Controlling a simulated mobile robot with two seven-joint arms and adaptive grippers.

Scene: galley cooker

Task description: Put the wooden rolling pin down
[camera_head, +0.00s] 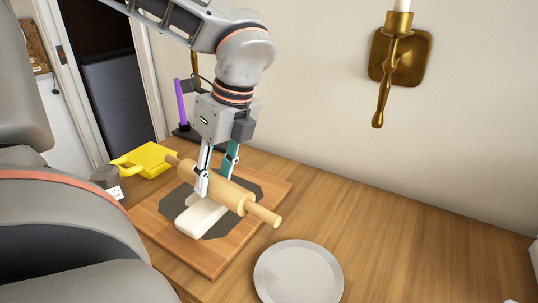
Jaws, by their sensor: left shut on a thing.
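The wooden rolling pin (232,196) lies diagonally, with its right handle toward the front right. My left gripper (215,187) reaches down from above and is shut on the rolling pin near its middle. The pin is over a dark mat (246,187) on a wooden board (216,258). A pale block, perhaps dough (200,216), lies on the mat just in front of the pin. I cannot tell whether the pin touches the block or the mat. My right gripper is not in view.
A white plate (298,272) stands right of the board. A yellow object (150,160) and a small grey container (106,180) are at the back left. A purple stick (181,100) stands behind the gripper. The wooden counter (400,230) is clear to the right. A brass candle sconce (398,58) hangs on the wall.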

